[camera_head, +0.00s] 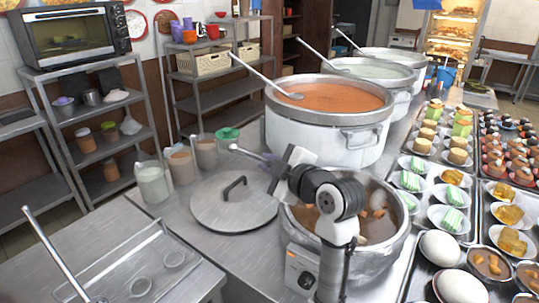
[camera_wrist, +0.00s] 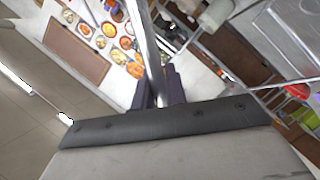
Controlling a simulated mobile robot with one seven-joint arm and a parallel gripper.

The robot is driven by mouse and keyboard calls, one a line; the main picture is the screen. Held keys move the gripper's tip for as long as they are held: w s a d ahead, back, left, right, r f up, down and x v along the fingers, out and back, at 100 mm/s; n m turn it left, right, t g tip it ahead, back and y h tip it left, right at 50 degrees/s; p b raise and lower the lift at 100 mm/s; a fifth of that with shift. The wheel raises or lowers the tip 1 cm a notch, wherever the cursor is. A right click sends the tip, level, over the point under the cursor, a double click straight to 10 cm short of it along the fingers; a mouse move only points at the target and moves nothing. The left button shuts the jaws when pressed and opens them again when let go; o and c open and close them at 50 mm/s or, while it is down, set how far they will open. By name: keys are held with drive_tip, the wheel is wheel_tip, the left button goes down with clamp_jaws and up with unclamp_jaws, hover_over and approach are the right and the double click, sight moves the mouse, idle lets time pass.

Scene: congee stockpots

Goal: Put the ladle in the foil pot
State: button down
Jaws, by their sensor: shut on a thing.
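My gripper (camera_head: 270,163) is shut on the ladle (camera_head: 245,153), whose thin metal handle sticks out to the left of the fingers in the head view. In the wrist view the handle (camera_wrist: 148,45) runs up from between the dark fingers (camera_wrist: 158,92). I cannot make out the ladle's bowl. The foil pot (camera_head: 378,258), silvery and crinkled, stands at the front of the counter with brown soup and orange chunks in it. My arm hides part of its opening. My gripper is above and to the left of this pot.
A round lid (camera_head: 235,207) lies left of the foil pot. Several jars (camera_head: 152,182) stand behind it. A large pot of orange congee (camera_head: 320,135) with its own ladle stands behind. Trays of small dishes (camera_head: 445,185) fill the right side. Another long handle (camera_head: 55,250) rises at front left.

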drive_tip(key=shift+s+f+b, duration=0.15)
drive_tip(key=shift+f+b, duration=0.3)
drive_tip(key=shift+f, duration=0.15)
wheel_tip(320, 180, down, 9)
drive_tip(key=b, duration=0.7)
drive_tip(key=shift+r, duration=0.1)
drive_tip(key=shift+f+b, duration=0.4)
drive_tip(key=shift+b, duration=0.2)
drive_tip(key=c, duration=1.3)
unclamp_jaws()
drive_tip(key=shift+c, duration=0.2)
drive_tip(key=shift+s+d, duration=0.1)
drive_tip(key=b+v, duration=0.2)
drive_tip(key=v, duration=1.1)
drive_tip(key=shift+s+d+r+b, duration=0.15)
drive_tip(key=shift+s+d+b, duration=0.1)
drive_tip(key=shift+b, duration=0.15)
